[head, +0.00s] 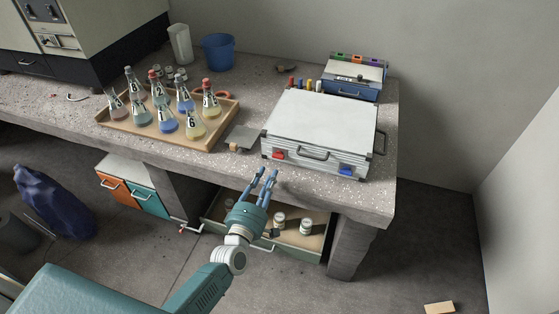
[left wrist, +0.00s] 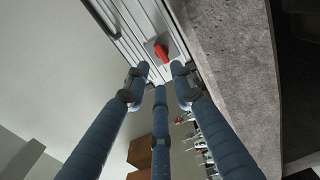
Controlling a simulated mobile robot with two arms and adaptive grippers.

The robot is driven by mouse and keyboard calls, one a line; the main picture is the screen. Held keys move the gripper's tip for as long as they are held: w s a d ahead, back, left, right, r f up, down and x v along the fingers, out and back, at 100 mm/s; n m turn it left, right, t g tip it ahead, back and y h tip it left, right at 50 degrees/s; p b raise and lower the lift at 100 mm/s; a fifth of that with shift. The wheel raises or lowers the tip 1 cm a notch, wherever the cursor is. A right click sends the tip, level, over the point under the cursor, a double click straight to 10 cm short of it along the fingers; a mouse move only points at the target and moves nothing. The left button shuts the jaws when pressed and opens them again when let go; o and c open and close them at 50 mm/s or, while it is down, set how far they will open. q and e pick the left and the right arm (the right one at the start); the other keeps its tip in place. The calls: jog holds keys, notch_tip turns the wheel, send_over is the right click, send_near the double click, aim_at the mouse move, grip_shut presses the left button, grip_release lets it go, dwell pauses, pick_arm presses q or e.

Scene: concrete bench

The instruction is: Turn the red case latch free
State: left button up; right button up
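A white and silver case (head: 318,118) lies flat and closed near the right end of the bench. Its front face has a red latch (head: 278,155) on the left, a dark handle (head: 313,154) in the middle and a blue latch (head: 345,171) on the right. My left gripper (head: 265,178) is in front of the bench edge, just below and left of the red latch. Its blue fingers are spread, empty and apart from the case. In the left wrist view the red latch (left wrist: 161,53) shows just past the fingertips (left wrist: 158,72). My right gripper is not in view.
A blue toolbox (head: 352,88) is behind the case. An open drawer (head: 318,243) with jars is below the bench top.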

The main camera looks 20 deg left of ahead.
aim_at(277, 157)
pick_arm(q)
jog(key=w, duration=0.6)
jog(key=shift+w+d, duration=0.25)
jog(key=shift+w, duration=0.7)
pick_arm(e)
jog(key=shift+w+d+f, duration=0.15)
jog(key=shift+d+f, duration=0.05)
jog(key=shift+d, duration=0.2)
pick_arm(q)
jog(key=shift+c, duration=0.5)
grip_shut()
